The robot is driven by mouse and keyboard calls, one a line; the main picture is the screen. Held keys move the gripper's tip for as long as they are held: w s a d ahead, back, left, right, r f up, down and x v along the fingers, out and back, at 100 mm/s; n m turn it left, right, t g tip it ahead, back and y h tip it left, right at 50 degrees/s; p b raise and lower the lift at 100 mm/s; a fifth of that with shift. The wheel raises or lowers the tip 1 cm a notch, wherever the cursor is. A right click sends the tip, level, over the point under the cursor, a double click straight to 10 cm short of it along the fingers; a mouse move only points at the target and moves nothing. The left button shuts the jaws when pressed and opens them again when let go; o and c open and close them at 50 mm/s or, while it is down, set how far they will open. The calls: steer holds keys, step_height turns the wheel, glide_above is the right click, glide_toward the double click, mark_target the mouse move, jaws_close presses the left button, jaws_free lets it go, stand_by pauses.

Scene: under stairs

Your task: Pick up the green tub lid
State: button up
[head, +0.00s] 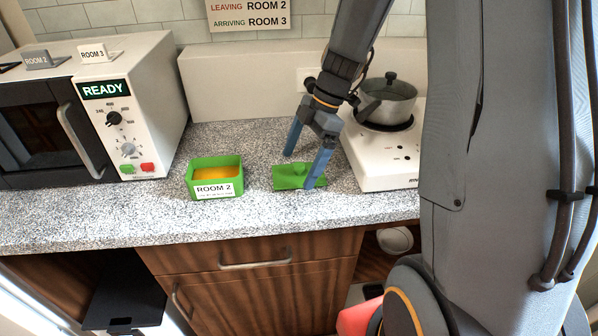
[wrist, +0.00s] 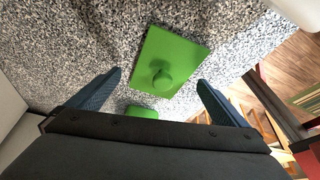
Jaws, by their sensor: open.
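The green tub lid (head: 292,178) lies flat on the speckled counter, with a round knob on top. In the wrist view the lid (wrist: 183,50) is ahead of my gripper, its knob between the lines of the two fingers. My gripper (head: 304,168) is open and empty above the lid, its blue fingers apart, one in front of the lid's right part and one behind it. In the wrist view my gripper (wrist: 158,88) shows both fingers spread. The green tub (head: 227,188), labelled ROOM 2, stands open to the left with something orange-yellow inside.
A microwave (head: 140,110) showing READY stands at the left. A white hob (head: 378,155) with a lidded pot (head: 388,100) is close on the right of the lid. Counter (head: 255,215) is bare between tub and lid and along the front edge.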

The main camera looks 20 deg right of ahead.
mark_target(299, 164)
steer(key=shift+x, duration=0.8)
steer(key=shift+c, duration=0.3)
steer(key=c, duration=1.1)
steer(key=shift+r, duration=0.15)
step_height(299, 164, up, 10)
steer(key=shift+f+b, duration=0.1)
steer(key=shift+b, duration=0.9)
